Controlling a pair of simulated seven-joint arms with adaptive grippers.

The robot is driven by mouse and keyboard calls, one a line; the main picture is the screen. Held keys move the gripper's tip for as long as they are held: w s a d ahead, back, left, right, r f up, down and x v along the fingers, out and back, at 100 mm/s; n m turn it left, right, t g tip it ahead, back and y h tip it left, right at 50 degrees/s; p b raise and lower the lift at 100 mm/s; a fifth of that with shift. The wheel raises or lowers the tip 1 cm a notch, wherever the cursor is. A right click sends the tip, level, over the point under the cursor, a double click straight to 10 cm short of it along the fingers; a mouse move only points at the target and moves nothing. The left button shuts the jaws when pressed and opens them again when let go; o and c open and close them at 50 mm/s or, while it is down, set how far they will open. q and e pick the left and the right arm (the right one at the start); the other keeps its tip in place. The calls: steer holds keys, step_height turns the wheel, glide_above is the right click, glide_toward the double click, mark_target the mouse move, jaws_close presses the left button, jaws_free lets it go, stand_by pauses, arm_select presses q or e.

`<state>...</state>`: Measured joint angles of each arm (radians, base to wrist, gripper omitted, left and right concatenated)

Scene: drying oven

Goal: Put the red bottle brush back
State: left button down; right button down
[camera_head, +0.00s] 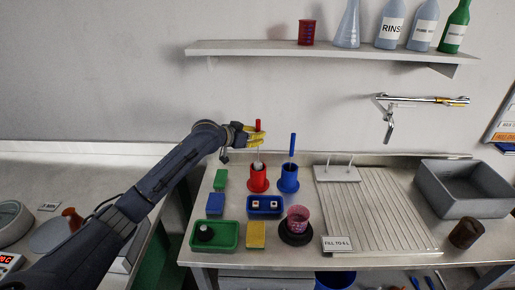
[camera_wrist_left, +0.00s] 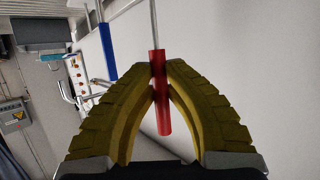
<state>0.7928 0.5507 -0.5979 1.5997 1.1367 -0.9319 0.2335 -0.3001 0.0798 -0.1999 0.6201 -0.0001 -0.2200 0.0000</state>
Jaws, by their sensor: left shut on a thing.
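The red bottle brush (camera_wrist_left: 161,110) has a red handle and a thin metal stem. My left gripper (camera_head: 258,134) has yellow fingers that are shut on the red handle, seen closely in the left wrist view (camera_wrist_left: 158,68). In the head view the red handle (camera_head: 258,125) points up and the brush hangs upright with its lower end at the mouth of the red holder (camera_head: 258,180). Whether the bristles are inside the holder or just above it is hard to tell. My right gripper is in neither view.
A blue brush (camera_head: 292,145) stands in a blue holder (camera_head: 289,182) just right of the red one. A wall shelf (camera_head: 330,50) and tap (camera_head: 390,120) are behind.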

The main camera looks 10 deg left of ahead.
arm_select(q)
glide_above(257, 163)
steer(key=shift+w+d+f, duration=0.1)
steer(key=shift+f, duration=2.7)
steer(key=c, duration=1.5)
jaws_free()
steer(key=shift+r, duration=0.2)
